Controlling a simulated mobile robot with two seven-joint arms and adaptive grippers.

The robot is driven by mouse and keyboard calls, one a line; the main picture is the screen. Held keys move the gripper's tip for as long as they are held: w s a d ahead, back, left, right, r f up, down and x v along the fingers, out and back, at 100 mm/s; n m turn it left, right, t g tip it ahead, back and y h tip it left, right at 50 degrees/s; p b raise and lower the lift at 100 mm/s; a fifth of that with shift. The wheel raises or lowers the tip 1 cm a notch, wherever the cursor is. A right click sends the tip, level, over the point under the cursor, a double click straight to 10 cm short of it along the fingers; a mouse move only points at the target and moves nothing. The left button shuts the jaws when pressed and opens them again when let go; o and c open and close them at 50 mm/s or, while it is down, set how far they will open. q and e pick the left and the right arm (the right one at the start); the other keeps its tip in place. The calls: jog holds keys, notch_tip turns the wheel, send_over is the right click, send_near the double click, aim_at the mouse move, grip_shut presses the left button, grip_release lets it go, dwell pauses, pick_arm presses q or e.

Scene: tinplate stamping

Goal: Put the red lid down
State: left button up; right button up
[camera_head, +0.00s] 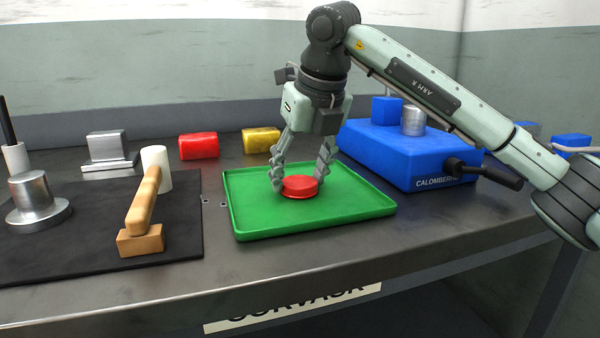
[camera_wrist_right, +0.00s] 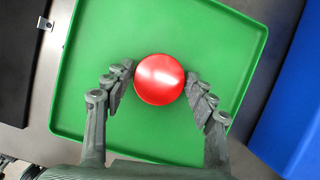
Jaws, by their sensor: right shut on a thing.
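The red lid (camera_head: 299,187) is a small round disc at the green tray (camera_head: 255,231), over its middle in the head view. My right gripper (camera_head: 299,182) reaches down from above with one finger on each side of the lid and is shut on it. In the right wrist view the lid (camera_wrist_right: 159,79) sits between the fingertips of my right gripper (camera_wrist_right: 160,88), with the tray floor (camera_wrist_right: 160,135) around it. The lid looks level and at or very near the tray floor; I cannot tell if it touches. My left gripper is not in view.
A blue press-like block (camera_head: 400,155) with a dark handle stands right of the tray. Red (camera_head: 198,146) and yellow (camera_head: 261,140) blocks lie behind it. A black mat (camera_head: 60,250) on the left holds a wooden mallet (camera_head: 143,205) and metal pieces. The tray floor around the lid is clear.

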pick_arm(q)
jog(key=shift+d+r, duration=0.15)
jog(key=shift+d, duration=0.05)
pick_arm(e)
jog(key=shift+f, duration=0.1)
jog(key=o, duration=0.9)
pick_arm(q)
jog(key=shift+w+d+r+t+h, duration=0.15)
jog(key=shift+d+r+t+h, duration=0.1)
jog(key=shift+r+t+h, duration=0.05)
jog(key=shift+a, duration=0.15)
pick_arm(e)
jog(key=shift+r, duration=0.4)
pick_arm(q)
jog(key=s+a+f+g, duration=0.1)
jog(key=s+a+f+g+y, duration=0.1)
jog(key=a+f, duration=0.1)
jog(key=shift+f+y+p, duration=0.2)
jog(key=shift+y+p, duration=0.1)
jog(key=shift+p, duration=0.05)
pick_arm(e)
jog(key=v, duration=1.1)
jog(key=shift+s+d+r, duration=0.1)
jog(key=shift+r, duration=0.15)
